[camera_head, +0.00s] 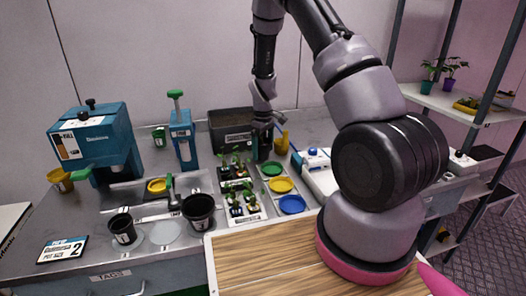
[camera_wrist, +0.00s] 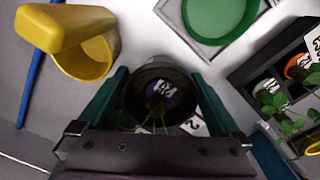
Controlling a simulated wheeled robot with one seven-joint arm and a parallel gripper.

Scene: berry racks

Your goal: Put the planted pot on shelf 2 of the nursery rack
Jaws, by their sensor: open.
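A dark round pot (camera_wrist: 140,88) is between my two teal fingers in the wrist view, with a purple-marked patch and thin green stems showing. I cannot tell whether the fingers touch it. My gripper (camera_wrist: 160,80) is open around the pot. In the head view my gripper (camera_head: 264,140) is low over the bench, beside the seedling tray, and the pot there is mostly hidden. The nursery rack (camera_head: 440,100) stands at the right; potted plants (camera_head: 430,86) are on its upper visible shelf. Which shelf is shelf 2 cannot be read.
A yellow scoop (camera_wrist: 85,40) is left of the pot, a green disc (camera_wrist: 215,14) beyond it. The seedling tray (camera_head: 254,216), yellow disc (camera_head: 281,185) and blue disc (camera_head: 292,205) are nearby. Two black pots (camera_head: 200,212) (camera_head: 122,229) and blue machines (camera_head: 105,140) occupy the bench's left.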

